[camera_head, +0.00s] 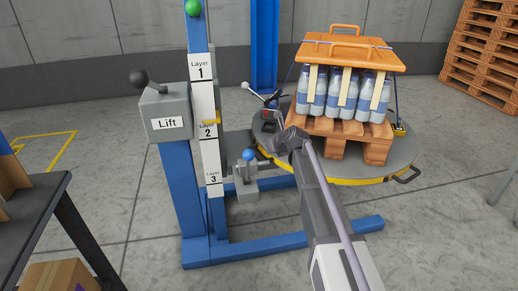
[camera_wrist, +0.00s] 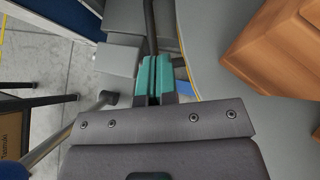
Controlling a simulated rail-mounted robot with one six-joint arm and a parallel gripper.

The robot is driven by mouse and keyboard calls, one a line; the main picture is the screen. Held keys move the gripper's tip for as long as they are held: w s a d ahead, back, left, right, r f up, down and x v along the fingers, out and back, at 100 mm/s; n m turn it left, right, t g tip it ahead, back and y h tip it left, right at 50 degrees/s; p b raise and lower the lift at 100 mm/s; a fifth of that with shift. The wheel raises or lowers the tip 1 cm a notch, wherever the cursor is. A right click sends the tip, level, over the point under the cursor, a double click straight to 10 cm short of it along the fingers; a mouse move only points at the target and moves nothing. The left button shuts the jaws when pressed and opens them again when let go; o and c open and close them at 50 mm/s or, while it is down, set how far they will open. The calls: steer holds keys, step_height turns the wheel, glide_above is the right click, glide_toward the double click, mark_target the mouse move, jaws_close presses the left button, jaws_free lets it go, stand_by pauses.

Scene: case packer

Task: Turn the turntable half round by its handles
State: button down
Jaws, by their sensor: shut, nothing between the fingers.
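The turntable (camera_head: 385,165) is a grey round plate with a yellow rim, at the right in the head view; its grey top (camera_wrist: 205,45) fills the right of the wrist view. A dark loop handle (camera_head: 408,175) sticks out of its right front rim. My gripper (camera_head: 280,141) is at the plate's left edge, beside the lift. In the wrist view its teal fingers (camera_wrist: 153,78) are shut together and empty. A dark bar (camera_wrist: 150,22) runs just beyond the fingertips, possibly another handle; contact cannot be told. My arm hides part of the front rim.
A wooden pallet (camera_head: 345,141) with several bottles and an orange top board (camera_head: 350,54) stands on the turntable. The blue lift column (camera_head: 180,200) and a blue-knobbed lever (camera_head: 248,155) are close left of my gripper. A dark table (camera_head: 45,205) is far left. Floor at right front is clear.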

steer(key=b, duration=0.7)
glide_toward(254, 147)
steer(key=f, duration=0.1)
steer(key=w+f, duration=0.1)
steer(key=w+a+f, duration=0.1)
steer(key=f, duration=0.1)
steer(key=shift+w+a, duration=0.3)
steer(key=shift+w, duration=0.3)
steer(key=shift+w+a, duration=0.35)
steer(key=shift+w, duration=0.25)
steer(key=shift+w+a, duration=0.2)
steer(key=shift+w, duration=0.1)
